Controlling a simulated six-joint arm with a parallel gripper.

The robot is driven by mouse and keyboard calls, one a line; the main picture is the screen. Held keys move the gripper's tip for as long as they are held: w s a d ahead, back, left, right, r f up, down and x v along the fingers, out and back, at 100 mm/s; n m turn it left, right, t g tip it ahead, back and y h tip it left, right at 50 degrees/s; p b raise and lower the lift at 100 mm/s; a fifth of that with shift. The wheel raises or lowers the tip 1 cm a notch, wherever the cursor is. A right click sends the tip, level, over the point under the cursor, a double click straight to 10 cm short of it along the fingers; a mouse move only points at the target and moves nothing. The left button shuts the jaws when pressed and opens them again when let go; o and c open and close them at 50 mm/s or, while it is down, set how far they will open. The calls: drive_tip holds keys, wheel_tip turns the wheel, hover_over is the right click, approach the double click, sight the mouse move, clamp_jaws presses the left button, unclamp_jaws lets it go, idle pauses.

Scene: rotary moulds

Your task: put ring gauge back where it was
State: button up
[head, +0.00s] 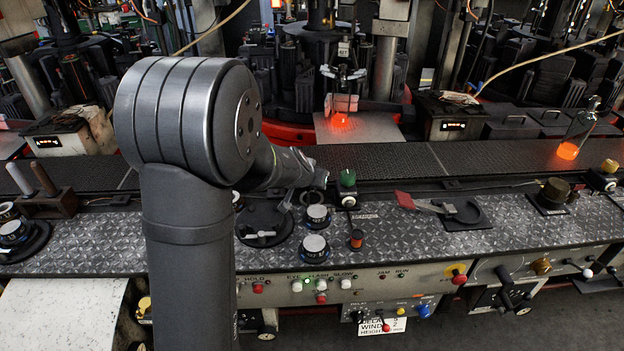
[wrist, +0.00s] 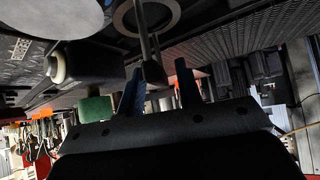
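My gripper (head: 308,178) is low over the left-middle part of the control panel. Its fingers are small and partly hidden in the head view. In the wrist view my gripper (wrist: 160,78) has its two dark fingers apart. A grey ring (wrist: 173,22) with a dark rod or handle (wrist: 148,50) shows there, and I take it for the ring gauge. The handle's end appears between the fingertips, nearer the left one. A gap shows towards the right finger, and contact cannot be told. The ring is cut off by the picture's top edge.
A green knob (head: 347,178) stands close right of my gripper, with dials (head: 317,213) in front. A red-handled tool (head: 404,200) lies by a black pad (head: 470,218). The mesh conveyor (head: 400,160) runs behind, carrying a glowing bottle (head: 577,135) at right.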

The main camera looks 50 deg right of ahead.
drive_tip(key=shift+r, duration=0.15)
drive_tip(key=shift+s+a+r, duration=0.1)
drive_tip(key=shift+a+r, duration=0.1)
drive_tip(key=shift+r, duration=0.1)
drive_tip(key=v, duration=1.1)
drive_tip(key=shift+s+a, duration=0.1)
drive_tip(key=x, duration=1.2)
drive_tip(key=shift+f, duration=0.1)
drive_tip(key=shift+a+r, duration=0.15)
drive_tip(key=shift+r, duration=0.1)
